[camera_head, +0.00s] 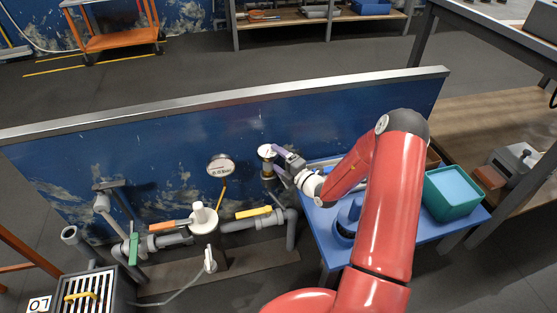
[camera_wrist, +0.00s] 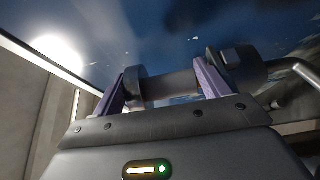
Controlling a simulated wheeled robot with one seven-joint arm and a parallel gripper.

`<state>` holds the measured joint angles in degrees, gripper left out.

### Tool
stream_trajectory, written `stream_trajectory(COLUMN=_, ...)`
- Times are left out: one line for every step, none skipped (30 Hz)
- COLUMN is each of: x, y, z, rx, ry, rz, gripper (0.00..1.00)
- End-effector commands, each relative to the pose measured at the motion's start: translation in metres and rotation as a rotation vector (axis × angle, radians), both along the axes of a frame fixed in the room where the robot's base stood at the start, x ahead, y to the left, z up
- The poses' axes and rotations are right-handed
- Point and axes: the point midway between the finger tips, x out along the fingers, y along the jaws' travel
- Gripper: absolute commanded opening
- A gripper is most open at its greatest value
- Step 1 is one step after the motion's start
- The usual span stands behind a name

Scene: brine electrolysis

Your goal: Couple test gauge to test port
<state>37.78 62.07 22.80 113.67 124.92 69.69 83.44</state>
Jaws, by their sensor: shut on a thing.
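The test gauge (camera_head: 266,150) has a small white dial and is at my gripper's tip, in front of the blue panel. My gripper (camera_head: 279,154) has purple fingers, shut on the gauge. In the wrist view my gripper (camera_wrist: 165,82) spans a grey-brown cylindrical part of the gauge (camera_wrist: 172,87), with dark wider ends. A dark upright fitting with a brass-coloured part (camera_head: 268,172) stands directly below the dial on the grey pipework and looks like the test port. I cannot tell whether gauge and port touch; the join is small and partly hidden by the gripper.
Grey pipes with a yellow-handled valve (camera_head: 254,212), an orange handle (camera_head: 168,226) and a green handle (camera_head: 133,249) run along the blue panel (camera_head: 110,160). Another round dial (camera_head: 221,166) is left of the gauge. A blue table (camera_head: 317,229) and green bin (camera_head: 433,207) are right.

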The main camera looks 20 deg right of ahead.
Motion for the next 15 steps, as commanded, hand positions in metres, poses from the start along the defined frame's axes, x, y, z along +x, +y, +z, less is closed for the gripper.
stream_trajectory(x=0.0001, y=0.0000, z=0.0013, rx=0.000, ry=0.000, rz=0.000, gripper=0.46)
stream_trajectory(x=0.0001, y=0.0001, z=0.0011, rx=0.000, ry=0.000, rz=0.000, gripper=0.46)
stream_trajectory(x=0.0002, y=0.0001, z=0.0007, rx=0.000, ry=0.000, rz=0.000, gripper=0.46)
stream_trajectory(x=0.0001, y=0.0002, z=0.0005, rx=0.000, ry=0.000, rz=0.000, gripper=0.46)
stream_trajectory(x=0.0001, y=0.0002, z=0.0004, rx=0.000, ry=0.000, rz=0.000, gripper=0.46)
stream_trajectory(x=0.0001, y=0.0002, z=0.0003, rx=0.000, ry=0.000, rz=0.000, gripper=0.46)
stream_trajectory(x=0.0001, y=0.0002, z=0.0003, rx=-0.001, ry=0.000, rz=0.000, gripper=0.46)
stream_trajectory(x=0.0001, y=0.0002, z=0.0003, rx=-0.001, ry=0.000, rz=0.000, gripper=0.46)
stream_trajectory(x=0.0001, y=0.0002, z=0.0002, rx=-0.001, ry=0.000, rz=0.000, gripper=0.46)
stream_trajectory(x=0.0001, y=0.0002, z=0.0001, rx=-0.001, ry=0.000, rz=0.000, gripper=0.46)
stream_trajectory(x=0.0001, y=0.0002, z=-0.0001, rx=-0.001, ry=0.000, rz=0.000, gripper=0.46)
stream_trajectory(x=0.0000, y=0.0001, z=-0.0006, rx=0.000, ry=0.001, rz=0.000, gripper=0.46)
stream_trajectory(x=0.0001, y=0.0002, z=-0.0010, rx=0.000, ry=0.001, rz=0.000, gripper=0.46)
stream_trajectory(x=0.0000, y=0.0001, z=-0.0016, rx=0.000, ry=0.001, rz=0.000, gripper=0.46)
stream_trajectory(x=0.0000, y=0.0001, z=-0.0025, rx=0.000, ry=0.001, rz=0.000, gripper=0.46)
